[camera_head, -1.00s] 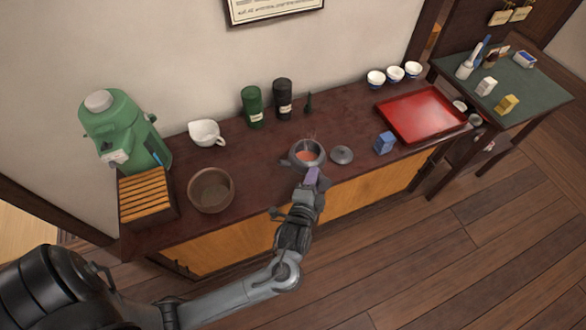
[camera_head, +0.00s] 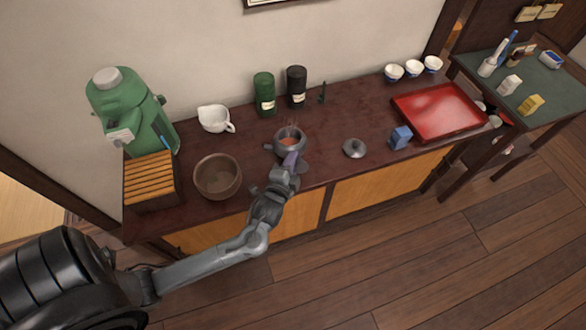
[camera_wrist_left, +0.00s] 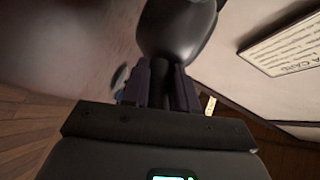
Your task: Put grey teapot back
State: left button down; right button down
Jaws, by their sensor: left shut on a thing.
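The grey teapot (camera_head: 289,137) is at the middle of the dark counter, its open top showing something reddish inside. Its body also shows large and dark in the left wrist view (camera_wrist_left: 177,30). My left gripper (camera_head: 292,160) is on the teapot's near side, shut on its handle; in the left wrist view the fingers (camera_wrist_left: 162,86) close around the dark handle. Whether the teapot touches the counter or hangs just above it, I cannot tell. The grey lid (camera_head: 354,148) lies on the counter to the right of the teapot. My right gripper is not in view.
A brown bowl (camera_head: 218,178) and a white spouted pitcher (camera_head: 215,118) stand to the left. Green (camera_head: 264,94) and black (camera_head: 297,87) canisters stand behind. A blue box (camera_head: 401,137) and red tray (camera_head: 440,110) are to the right. Counter between teapot and bowl is clear.

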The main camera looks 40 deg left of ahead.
pick_arm(q)
notch_tip(320, 180, down, 3)
jog(key=shift+f+b, duration=0.1)
jog(key=shift+b, duration=0.45)
jog(key=c, duration=0.9)
grip_release()
jog(key=shift+f, duration=0.1)
jog(key=shift+o, duration=0.2)
